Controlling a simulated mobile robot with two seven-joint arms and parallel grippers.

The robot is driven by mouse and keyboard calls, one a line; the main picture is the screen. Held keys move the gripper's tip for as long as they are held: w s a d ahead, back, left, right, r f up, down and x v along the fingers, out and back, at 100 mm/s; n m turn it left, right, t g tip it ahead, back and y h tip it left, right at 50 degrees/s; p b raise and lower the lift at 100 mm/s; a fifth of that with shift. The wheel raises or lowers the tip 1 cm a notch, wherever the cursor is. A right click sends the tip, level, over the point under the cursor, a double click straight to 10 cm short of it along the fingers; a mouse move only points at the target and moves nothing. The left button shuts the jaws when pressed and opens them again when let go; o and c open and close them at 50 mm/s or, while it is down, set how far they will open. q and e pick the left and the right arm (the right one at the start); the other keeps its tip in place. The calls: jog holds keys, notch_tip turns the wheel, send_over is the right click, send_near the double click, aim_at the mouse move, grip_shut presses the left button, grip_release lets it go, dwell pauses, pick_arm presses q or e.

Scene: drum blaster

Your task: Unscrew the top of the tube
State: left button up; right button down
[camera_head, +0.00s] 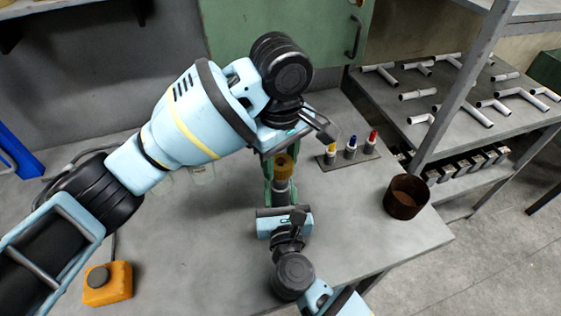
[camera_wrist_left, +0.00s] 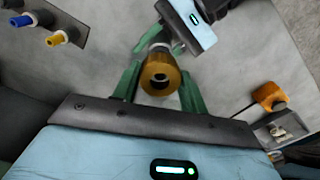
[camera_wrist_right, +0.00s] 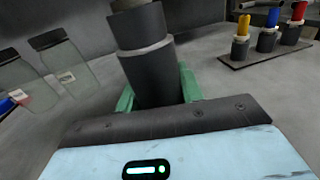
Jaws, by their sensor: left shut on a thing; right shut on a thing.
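The tube (camera_head: 282,184) stands upright above the workbench, with a brass-coloured top (camera_head: 284,164). In the left wrist view the top (camera_wrist_left: 160,76) is a gold ring with a dark central hole, between the green fingers of my left gripper (camera_wrist_left: 160,88). That gripper comes from above and is shut on the top. My right gripper (camera_wrist_right: 158,90) is shut on the dark grey tube body (camera_wrist_right: 150,72) lower down, and a lighter ring shows above its fingers.
A small rack (camera_head: 350,156) with yellow, blue and red-tipped pieces stands to the right. A brown cup (camera_head: 406,197) sits near the bench's right edge. Glass jars (camera_wrist_right: 62,62) stand behind on the left. An orange box (camera_head: 108,283) lies front left.

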pick_arm(q)
jog(key=shift+r, duration=1.35)
pick_arm(e)
jog(key=c, duration=0.8)
grip_release()
jog(key=shift+s, duration=0.1)
pick_arm(q)
jog(key=shift+f+b, duration=0.4)
jog(key=shift+f, duration=0.5)
pick_arm(e)
jog(key=s, duration=0.6)
jog(key=shift+s+d+f, duration=0.1)
jog(key=shift+s+d, duration=0.1)
jog(key=shift+d, duration=0.2)
pick_arm(q)
jog(key=shift+f, duration=0.1)
pick_arm(e)
jog(key=shift+s, duration=0.45)
